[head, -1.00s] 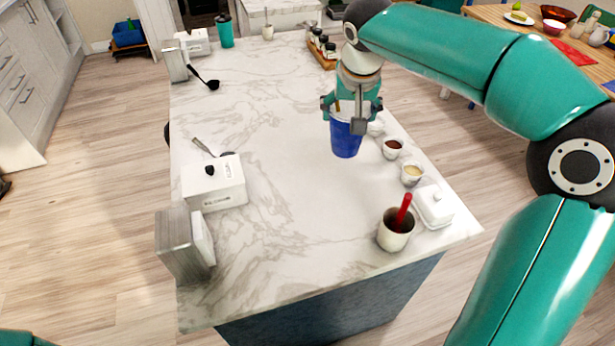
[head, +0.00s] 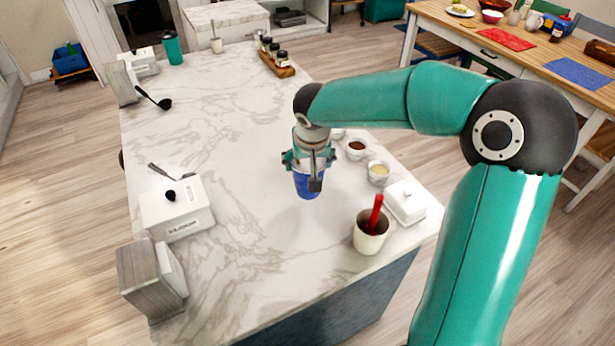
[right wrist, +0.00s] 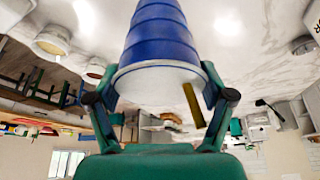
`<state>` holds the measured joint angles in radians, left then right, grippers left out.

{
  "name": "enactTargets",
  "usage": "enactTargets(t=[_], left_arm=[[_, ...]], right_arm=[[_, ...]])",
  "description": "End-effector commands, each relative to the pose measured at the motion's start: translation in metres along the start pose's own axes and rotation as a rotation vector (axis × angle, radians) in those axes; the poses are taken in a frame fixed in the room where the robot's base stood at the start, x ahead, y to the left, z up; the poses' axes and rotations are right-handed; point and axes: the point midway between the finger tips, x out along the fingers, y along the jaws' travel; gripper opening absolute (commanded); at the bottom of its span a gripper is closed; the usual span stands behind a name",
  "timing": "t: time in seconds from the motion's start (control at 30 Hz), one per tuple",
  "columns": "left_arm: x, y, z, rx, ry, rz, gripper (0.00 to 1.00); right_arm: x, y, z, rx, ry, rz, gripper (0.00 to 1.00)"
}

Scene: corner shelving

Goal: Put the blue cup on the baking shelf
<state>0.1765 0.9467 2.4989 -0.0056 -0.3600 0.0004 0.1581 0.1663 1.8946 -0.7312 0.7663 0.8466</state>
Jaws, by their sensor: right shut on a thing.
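The blue cup (head: 307,187) is in my right gripper (head: 309,168) over the right half of the marble counter in the head view. The gripper is shut on the cup near its pale rim, from above. In the right wrist view the blue cup (right wrist: 157,40) fills the upper middle, with the green fingers of my right gripper (right wrist: 160,95) on both sides of its white rim. A yellowish stick-like piece (right wrist: 193,105) shows at the rim. I cannot tell whether the cup touches the counter. My left gripper is out of view. No baking shelf can be made out.
The marble counter (head: 240,270) is clear in its middle. Small bowls (head: 378,172), a white butter dish (head: 405,203) and a cream pot (head: 370,236) stand along its right edge. A spice rack (head: 277,62) stands at the back.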

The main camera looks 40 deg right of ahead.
Motion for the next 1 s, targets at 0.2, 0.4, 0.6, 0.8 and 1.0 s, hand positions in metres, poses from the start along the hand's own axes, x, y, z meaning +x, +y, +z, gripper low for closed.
enactTargets(t=[0.2,0.4,0.6,0.8,1.0], left_arm=[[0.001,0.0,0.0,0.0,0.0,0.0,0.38],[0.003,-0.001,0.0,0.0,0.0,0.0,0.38],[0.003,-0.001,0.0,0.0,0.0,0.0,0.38],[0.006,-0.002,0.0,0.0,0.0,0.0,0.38],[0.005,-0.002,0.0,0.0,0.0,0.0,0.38]], right_arm=[[0.017,0.0,0.007,-0.001,-0.003,0.001,0.59],[0.042,0.001,0.018,0.0,-0.003,0.001,0.59],[0.044,0.0,0.018,0.001,0.0,-0.001,0.59],[0.047,0.0,0.019,0.001,0.0,-0.001,0.59],[0.045,0.0,0.019,0.001,0.0,-0.001,1.0]])
